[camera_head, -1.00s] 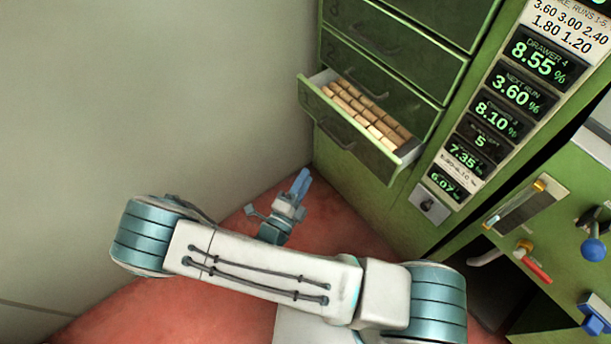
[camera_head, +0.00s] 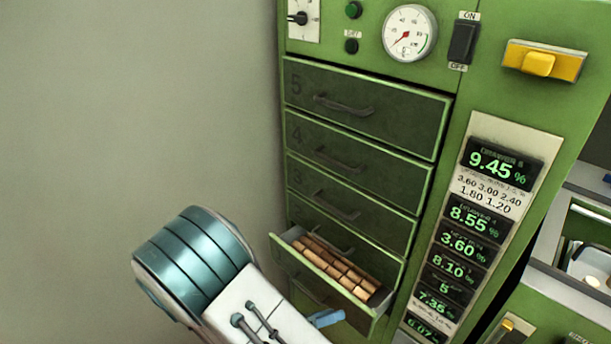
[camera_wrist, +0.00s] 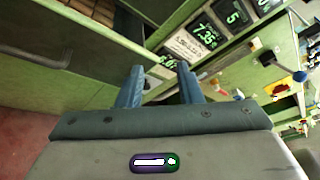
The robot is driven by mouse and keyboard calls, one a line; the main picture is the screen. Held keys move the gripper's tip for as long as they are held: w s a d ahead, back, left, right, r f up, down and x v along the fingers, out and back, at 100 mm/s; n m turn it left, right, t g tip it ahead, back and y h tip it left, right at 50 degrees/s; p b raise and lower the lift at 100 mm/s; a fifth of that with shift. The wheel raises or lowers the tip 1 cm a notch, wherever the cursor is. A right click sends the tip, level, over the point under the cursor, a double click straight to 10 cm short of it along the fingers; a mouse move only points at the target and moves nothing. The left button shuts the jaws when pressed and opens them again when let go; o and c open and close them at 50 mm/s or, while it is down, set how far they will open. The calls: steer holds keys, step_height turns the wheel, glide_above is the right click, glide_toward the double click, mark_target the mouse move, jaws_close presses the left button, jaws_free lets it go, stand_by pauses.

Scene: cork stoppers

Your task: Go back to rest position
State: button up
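My gripper shows in the wrist view (camera_wrist: 160,88) with its two blue fingers apart and nothing between them. In the head view only a blue piece of my gripper (camera_head: 327,318) shows beside my arm, just below and left of the open drawer's front. The open drawer (camera_head: 376,312) of the green cabinet holds rows of cork stoppers (camera_head: 335,266). My arm fills the lower left of the head view and hides part of the cabinet's lower front.
Closed drawers (camera_head: 362,110) stand above the open one. The panel has a gauge (camera_head: 410,33), a dark switch (camera_head: 463,42), a yellow handle (camera_head: 539,63) and green readouts (camera_head: 503,165). A grey wall is at the left. The open drawer juts out near my gripper.

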steer(key=s+d+r+m+g+y+p, duration=0.1)
steer(key=s+d+r+m+y+p, duration=0.1)
steer(key=r+m, duration=0.9)
steer(key=s+d+r+m+g+y+p, duration=0.1)
steer(key=s+d+r+m+y+p, duration=0.2)
steer(key=r+m+y+p, duration=0.4)
steer(key=s+d+r+m+g+y+p, duration=0.1)
steer(key=d+r+m+y+p, duration=0.4)
steer(key=r+m, duration=0.9)
step_height(320, 180, up, 3)
steer(key=shift+s+f+m+g+p, duration=0.1)
steer(key=shift+s+m+g+p, duration=0.3)
steer(key=shift+s, duration=0.45)
steer(key=shift+o, duration=0.4)
